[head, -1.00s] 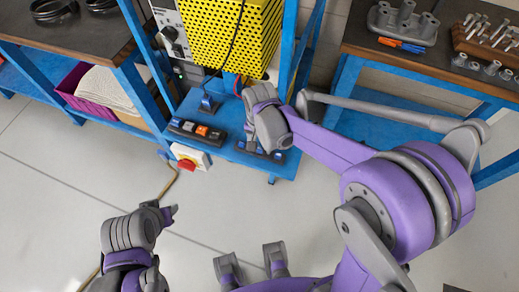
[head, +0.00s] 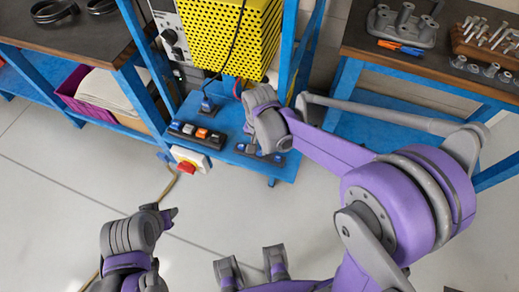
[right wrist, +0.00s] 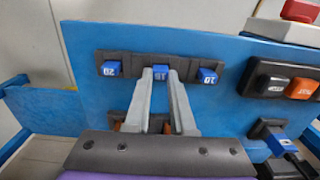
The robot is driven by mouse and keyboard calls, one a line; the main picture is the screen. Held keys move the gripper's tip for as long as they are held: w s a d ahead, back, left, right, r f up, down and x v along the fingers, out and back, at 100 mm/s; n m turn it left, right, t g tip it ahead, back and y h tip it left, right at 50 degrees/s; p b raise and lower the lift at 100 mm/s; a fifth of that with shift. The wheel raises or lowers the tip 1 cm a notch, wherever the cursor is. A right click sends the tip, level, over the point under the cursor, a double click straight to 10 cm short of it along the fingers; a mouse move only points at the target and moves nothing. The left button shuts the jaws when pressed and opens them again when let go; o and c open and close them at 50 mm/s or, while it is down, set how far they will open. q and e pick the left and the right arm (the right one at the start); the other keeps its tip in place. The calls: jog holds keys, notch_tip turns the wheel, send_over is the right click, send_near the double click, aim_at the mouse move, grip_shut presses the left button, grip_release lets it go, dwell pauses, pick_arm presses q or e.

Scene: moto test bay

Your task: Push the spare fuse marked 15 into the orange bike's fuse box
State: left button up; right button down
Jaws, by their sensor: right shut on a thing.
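In the right wrist view, the blue fuse marked 15 (right wrist: 160,71) sits in line between two other blue fuses, marked 20 (right wrist: 111,69) and 10 (right wrist: 207,76), at a dark strip (right wrist: 135,67) on the blue panel. My right gripper (right wrist: 161,76) is shut on the fuse marked 15. I cannot tell whether the fuse is seated in the strip or drawn out a little. In the head view, my right gripper (head: 264,148) hides the strip's middle. My left gripper (head: 172,213) is over the floor, its opening unclear. I cannot make out the orange bike or its fuse box.
A switch block (head: 197,135) with blue and orange rockers and a red knob (head: 187,166) lie left of my right gripper. A yellow perforated box (head: 232,30) stands behind, between blue posts. A workbench with bolts (head: 484,30) is at right.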

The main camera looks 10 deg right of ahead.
aim_at(260, 150)
pick_arm(q)
jog(key=shift+w+r+p, duration=0.1)
jog(key=shift+r+p, duration=0.4)
jog(key=shift+r, duration=0.1)
pick_arm(e)
notch_tip(260, 150, up, 10)
pick_arm(q)
notch_tip(260, 150, up, 6)
jog(key=w+p, duration=0.1)
jog(key=p, duration=0.3)
jog(key=shift+w+p, duration=0.3)
jog(key=shift+p, duration=0.1)
pick_arm(e)
jog(key=w+d+r, duration=0.1)
jog(key=d+r, duration=0.4)
jog(key=d, duration=0.3)
jog(key=w+d+r, duration=0.1)
jog(key=d+r, duration=0.4)
jog(key=d, duration=0.3)
jog(key=w+d+r+m, duration=0.1)
jog(key=d+r, duration=0.4)
jog(key=d, duration=0.3)
jog(key=shift+w+d+r, duration=0.25)
jog(key=shift+d+r, duration=0.05)
jog(key=shift+r, duration=0.05)
jog(key=shift+a, duration=0.1)
